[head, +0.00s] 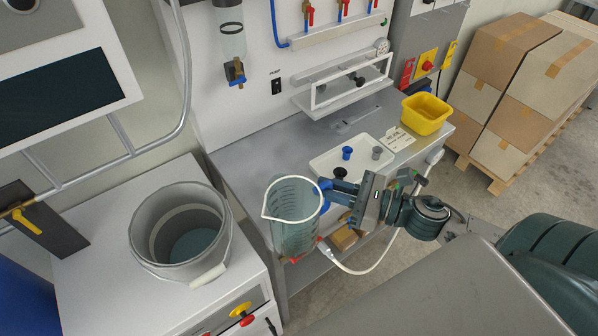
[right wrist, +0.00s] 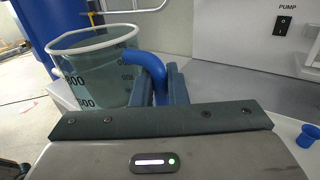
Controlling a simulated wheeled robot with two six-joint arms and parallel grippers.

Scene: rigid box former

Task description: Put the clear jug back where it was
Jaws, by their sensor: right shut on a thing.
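The clear jug (head: 292,225) is a see-through, bluish-tinted beaker with a white rim, dark graduation marks and a blue handle. My right gripper (head: 330,190) is shut on its blue handle, to the right of the jug. The jug looks upright or nearly so, held in front of the grey bench's front edge. In the right wrist view the jug (right wrist: 97,75) stands beyond the fingers (right wrist: 165,85), which close on the handle. I cannot tell whether the jug holds liquid. My left gripper is not in view.
A grey bucket (head: 148,238) stands on the white cabinet at left. A white tray (head: 330,165) with small blue, grey and black parts lies on the grey bench (head: 240,165). A yellow bin (head: 427,113) stands at the bench's right end. The bench's left part is clear.

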